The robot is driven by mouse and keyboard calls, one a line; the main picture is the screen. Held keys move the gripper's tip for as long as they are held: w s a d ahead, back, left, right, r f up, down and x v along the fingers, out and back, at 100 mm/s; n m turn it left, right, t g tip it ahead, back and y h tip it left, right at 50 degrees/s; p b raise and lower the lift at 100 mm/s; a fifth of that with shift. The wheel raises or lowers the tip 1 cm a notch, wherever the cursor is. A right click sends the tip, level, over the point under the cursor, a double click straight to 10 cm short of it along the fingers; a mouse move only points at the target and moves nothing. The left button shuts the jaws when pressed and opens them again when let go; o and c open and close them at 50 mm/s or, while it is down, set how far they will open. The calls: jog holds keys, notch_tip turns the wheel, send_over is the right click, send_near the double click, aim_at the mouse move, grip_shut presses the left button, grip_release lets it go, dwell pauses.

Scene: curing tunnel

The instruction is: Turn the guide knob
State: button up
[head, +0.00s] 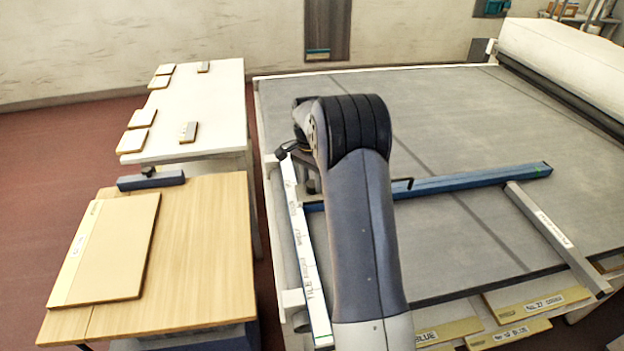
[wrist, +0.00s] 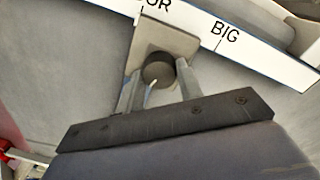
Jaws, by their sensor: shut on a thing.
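The guide knob (wrist: 157,70) is a dark round knob with a pale pointer mark on it. It sits on a beige-grey plate (wrist: 172,38) beside a white lettered strip (wrist: 262,52), where "OR" and "BIG" can be read. My gripper (wrist: 160,68) has one finger on each side of the knob and is shut on it. In the head view my arm covers the gripper and the knob. The white strip (head: 300,235) runs along the left edge of the grey belt there. A blue guide bar (head: 480,180) crosses the belt, partly behind my arm.
The grey belt (head: 450,120) is mostly clear. A grey labelled bar (head: 552,232) lies at its right front. A wooden table (head: 200,250) with a board (head: 110,250) stands at left, and a white table (head: 215,100) with small tiles stands behind it.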

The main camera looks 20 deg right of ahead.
aim_at(311, 182)
dwell(0.4)
jog(key=o, duration=1)
notch_tip(311, 182, up, 11)
jog(key=b, duration=0.1)
jog(key=shift+w, duration=0.3)
jog(key=shift+a+f, duration=0.1)
jog(key=shift+f, duration=0.1)
jog(key=f, duration=0.7)
jog(key=f+p, duration=0.1)
jog(key=f, duration=0.2)
jog(key=shift+s+f, duration=0.3)
jog(key=shift+f, duration=0.05)
jog(key=shift+r, duration=0.1)
